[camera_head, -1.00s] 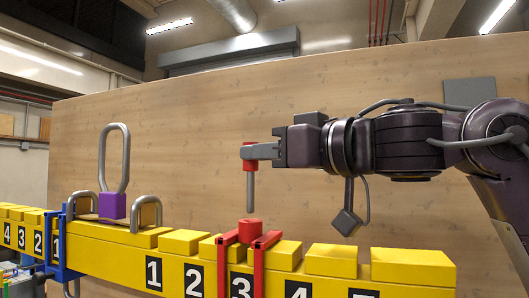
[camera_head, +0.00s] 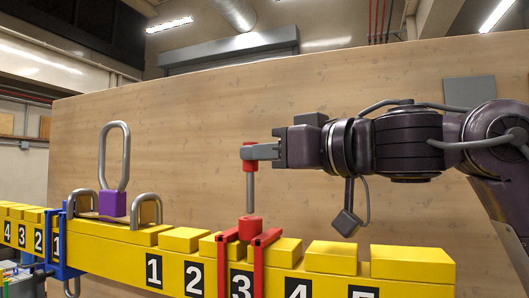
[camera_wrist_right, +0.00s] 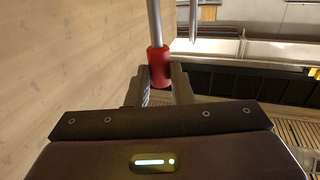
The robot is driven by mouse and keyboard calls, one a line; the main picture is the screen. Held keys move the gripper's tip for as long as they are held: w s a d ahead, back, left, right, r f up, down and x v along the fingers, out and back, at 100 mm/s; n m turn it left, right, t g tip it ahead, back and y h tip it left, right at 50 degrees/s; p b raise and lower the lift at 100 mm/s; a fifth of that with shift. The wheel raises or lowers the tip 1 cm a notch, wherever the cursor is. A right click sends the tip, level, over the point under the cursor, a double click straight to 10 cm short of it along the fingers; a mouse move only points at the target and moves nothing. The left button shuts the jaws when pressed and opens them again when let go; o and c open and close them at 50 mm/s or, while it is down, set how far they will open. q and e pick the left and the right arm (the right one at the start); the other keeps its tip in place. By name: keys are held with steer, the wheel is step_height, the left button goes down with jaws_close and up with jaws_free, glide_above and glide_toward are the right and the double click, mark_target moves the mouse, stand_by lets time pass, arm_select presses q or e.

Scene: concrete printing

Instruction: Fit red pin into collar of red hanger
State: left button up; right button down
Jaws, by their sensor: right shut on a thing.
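The red pin has a red head (camera_head: 249,152) and a grey shaft (camera_head: 250,190) that hangs upright below it. My right gripper (camera_head: 262,152) comes in from the right and is shut on the red head; the head also shows between the fingers in the right wrist view (camera_wrist_right: 158,66). The red hanger (camera_head: 259,262) straddles the yellow beam by the number 3, with its red collar (camera_head: 250,229) on top. My left gripper is out of view.
The yellow beam (camera_head: 415,265) runs across the front with numbered blocks. At left are a purple block with a tall grey loop (camera_head: 113,205), grey U-shaped handles (camera_head: 147,200) and a blue bracket (camera_head: 62,245). A wooden panel (camera_head: 200,140) stands behind.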

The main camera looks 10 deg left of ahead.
mark_target(253, 195)
steer(key=shift+f+b, duration=2.45)
steer(key=shift+f, duration=0.65)
steer(key=c, duration=1.2)
jaws_free()
steer(key=b+v, duration=0.3)
steer(key=v, duration=0.4)
steer(key=shift+s+d+b, duration=0.2)
steer(key=shift+d+b, duration=0.15)
